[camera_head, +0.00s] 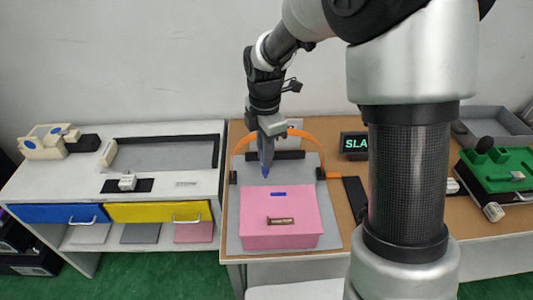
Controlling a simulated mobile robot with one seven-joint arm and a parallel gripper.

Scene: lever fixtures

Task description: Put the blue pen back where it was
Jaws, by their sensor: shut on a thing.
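My gripper (267,136) is shut on the blue pen (266,156) and holds it upright above the back of a pink box (280,228). The pen's lower end appears just above the grey mat behind the box in the picture; I cannot tell the exact gap. A short blue strip (278,194) shows on the box's top, and I cannot tell whether it is a slot or a mark. A small brown bar with a pale label (281,221) is in front of it on the box.
An orange arch (312,136) stands around the mat (328,232). A dark display (354,146) is to the right. A white cabinet with a blue drawer (58,214) and a yellow drawer (160,212) is at left. A green tray (500,170) is at far right. My arm hides part of the table.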

